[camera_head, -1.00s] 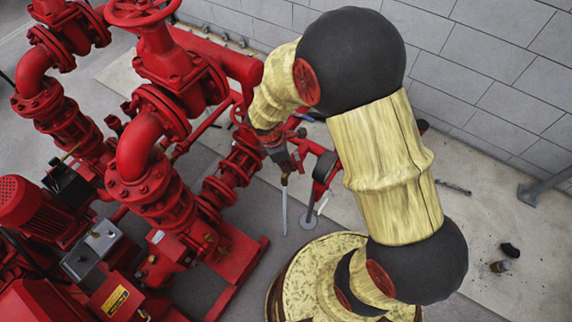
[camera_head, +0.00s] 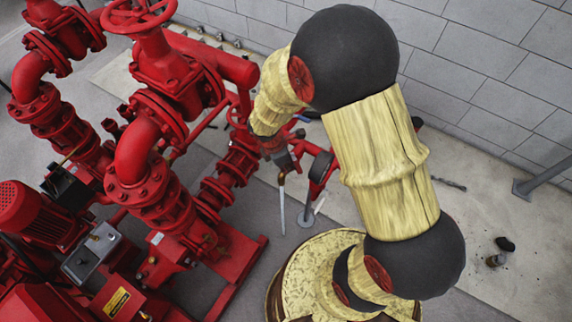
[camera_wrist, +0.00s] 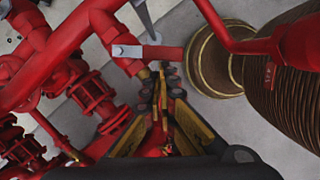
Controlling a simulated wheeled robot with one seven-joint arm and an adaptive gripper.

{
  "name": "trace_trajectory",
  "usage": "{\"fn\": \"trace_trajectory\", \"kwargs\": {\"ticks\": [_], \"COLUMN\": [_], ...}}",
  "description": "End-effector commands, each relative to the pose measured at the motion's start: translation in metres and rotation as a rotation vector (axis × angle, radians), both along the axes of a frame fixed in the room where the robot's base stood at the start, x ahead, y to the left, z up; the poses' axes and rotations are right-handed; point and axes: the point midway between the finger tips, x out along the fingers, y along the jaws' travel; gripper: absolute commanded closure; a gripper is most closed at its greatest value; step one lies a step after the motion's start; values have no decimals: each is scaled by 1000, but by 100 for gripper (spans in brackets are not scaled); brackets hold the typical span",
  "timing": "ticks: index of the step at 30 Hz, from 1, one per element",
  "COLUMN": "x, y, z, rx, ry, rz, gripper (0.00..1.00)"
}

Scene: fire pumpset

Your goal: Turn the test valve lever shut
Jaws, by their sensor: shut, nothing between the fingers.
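In the wrist view a flat red lever (camera_wrist: 160,53) with a grey plate at its left end lies across the picture, at a red pipe's end. I take it for the test valve lever. My gripper (camera_wrist: 165,78) comes up from the bottom, its fingers shut and empty. The fingertips lie just below the lever in the picture; I cannot tell whether they touch it. In the head view my gripper (camera_head: 283,170) points down beside the red pipework, partly hidden by my arm. I cannot make out the lever clearly there.
Red pump pipework (camera_head: 150,180) with flanges and a handwheel (camera_head: 140,15) fills the left. A grey block wall (camera_head: 480,70) stands behind. A grey slanted post (camera_head: 545,178) and small debris (camera_head: 500,252) are at the right. Pale floor between them is mostly clear.

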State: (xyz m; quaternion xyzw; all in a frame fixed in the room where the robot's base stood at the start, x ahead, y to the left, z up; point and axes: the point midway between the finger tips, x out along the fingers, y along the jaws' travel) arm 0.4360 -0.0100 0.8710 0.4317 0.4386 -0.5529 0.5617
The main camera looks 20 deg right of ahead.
Motion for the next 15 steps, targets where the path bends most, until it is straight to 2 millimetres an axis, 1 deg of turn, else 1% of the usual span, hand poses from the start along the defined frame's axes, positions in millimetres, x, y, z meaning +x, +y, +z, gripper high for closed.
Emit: {"fn": "trace_trajectory", "kwargs": {"ticks": [8, 15], "x": [-7, -12], "y": [-10, -22], "z": [3, 3], "rx": [-1, 0], "ry": [3, 1], "rz": [147, 346], "gripper": [100, 100]}}
